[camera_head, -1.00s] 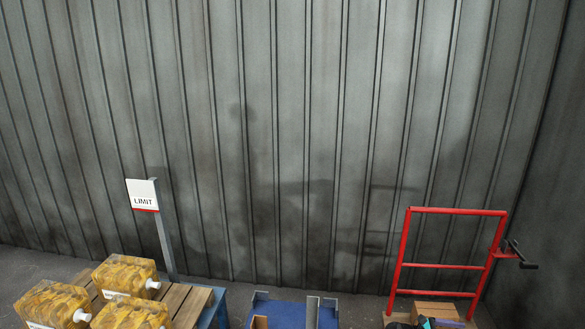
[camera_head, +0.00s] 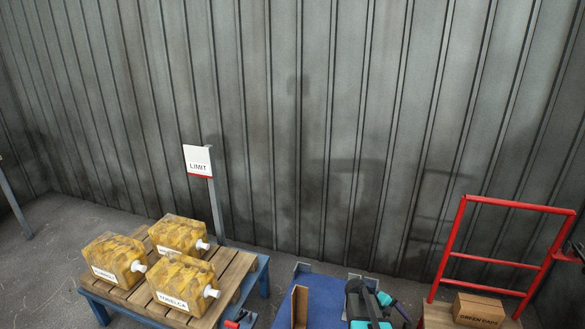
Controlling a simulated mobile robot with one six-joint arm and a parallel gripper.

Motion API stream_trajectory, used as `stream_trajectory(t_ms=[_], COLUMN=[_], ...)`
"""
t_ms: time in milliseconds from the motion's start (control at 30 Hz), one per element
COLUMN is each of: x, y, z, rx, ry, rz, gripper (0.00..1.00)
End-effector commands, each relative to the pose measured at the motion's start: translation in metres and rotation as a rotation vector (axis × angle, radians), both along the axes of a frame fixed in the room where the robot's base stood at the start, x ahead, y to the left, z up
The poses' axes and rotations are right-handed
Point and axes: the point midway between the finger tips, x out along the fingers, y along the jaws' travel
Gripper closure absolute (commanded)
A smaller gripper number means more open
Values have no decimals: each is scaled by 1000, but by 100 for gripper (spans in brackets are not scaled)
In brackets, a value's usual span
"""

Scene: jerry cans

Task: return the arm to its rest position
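A black and teal arm part, which looks like mine, shows at the bottom edge, right of centre, over the blue surface. Its black and teal end (camera_head: 385,299) points down and right. I cannot make out two fingers or anything held there, so I cannot tell whether my gripper is open or shut. The rest of the arm is cut off by the lower edge of the picture.
Three yellow jerry cans (camera_head: 183,287) with white caps stand on a slatted wooden top (camera_head: 239,266) with blue legs at left. A "LIMIT" sign (camera_head: 198,159) stands behind. A blue surface (camera_head: 320,292) and red-railed cart (camera_head: 452,240) with a cardboard box (camera_head: 478,310) are right.

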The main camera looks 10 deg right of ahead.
Motion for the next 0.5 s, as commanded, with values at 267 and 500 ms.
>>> stream_trajectory(t_ms=[267, 500], x=[22, 26], y=[141, 245], z=[11, 25], rx=[211, 389], ry=[-203, -306], rz=[-95, -182], gripper=[7, 7])
